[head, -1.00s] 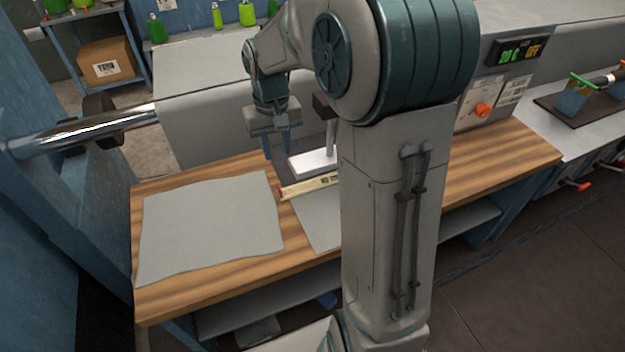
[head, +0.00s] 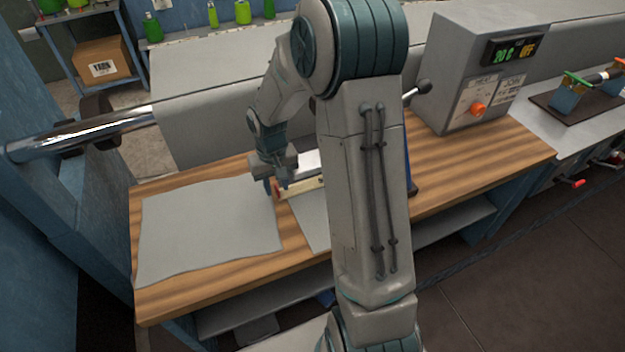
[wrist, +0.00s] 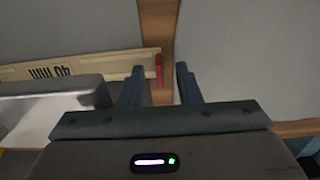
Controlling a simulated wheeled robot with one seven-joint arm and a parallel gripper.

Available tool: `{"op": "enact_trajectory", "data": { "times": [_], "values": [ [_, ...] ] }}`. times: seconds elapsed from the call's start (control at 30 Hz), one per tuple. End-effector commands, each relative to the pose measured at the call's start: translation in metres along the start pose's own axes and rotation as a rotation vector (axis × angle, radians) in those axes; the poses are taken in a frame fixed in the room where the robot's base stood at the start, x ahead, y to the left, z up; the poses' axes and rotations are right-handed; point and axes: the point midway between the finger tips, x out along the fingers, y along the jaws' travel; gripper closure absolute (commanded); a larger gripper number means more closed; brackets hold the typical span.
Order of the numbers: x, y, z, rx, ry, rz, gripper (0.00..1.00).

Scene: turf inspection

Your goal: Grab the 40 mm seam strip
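The seam strip is a pale, narrow bar (head: 308,186) with a red end, on the bench beside a grey sheet. In the wrist view the strip (wrist: 95,65) reads "40 MM" upside down, and its red end points right. My gripper (head: 275,188) is over the strip's left end in the head view. In the wrist view my gripper (wrist: 158,74) is open, with the red end showing between its fingers. The left finger covers a bit of the strip. I cannot tell the height gap. My arm hides part of the strip in the head view.
A grey sheet (head: 205,228) lies left on the wooden bench (head: 470,165), another grey sheet (head: 308,222) right of it, with a wooden gap between. A pale metal block (head: 308,160) stands close behind the strip. A control box (head: 455,100) stands at the right.

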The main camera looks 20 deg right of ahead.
Motion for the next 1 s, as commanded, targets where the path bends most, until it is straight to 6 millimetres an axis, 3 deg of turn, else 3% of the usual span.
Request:
{"op": "enact_trajectory", "data": {
  "times": [0.27, 0.4, 0.83, 1.0],
  "values": [
    [0.005, 0.000, 0.000, 0.001, 0.002, 0.000, 0.69],
    [0.005, 0.000, 0.000, 0.001, 0.001, 0.000, 1.00],
    [0.003, 0.000, 0.000, 0.001, 0.002, 0.000, 1.00],
    [-0.009, 0.001, -0.001, 0.001, 0.005, 0.001, 1.00]
  ]
}}
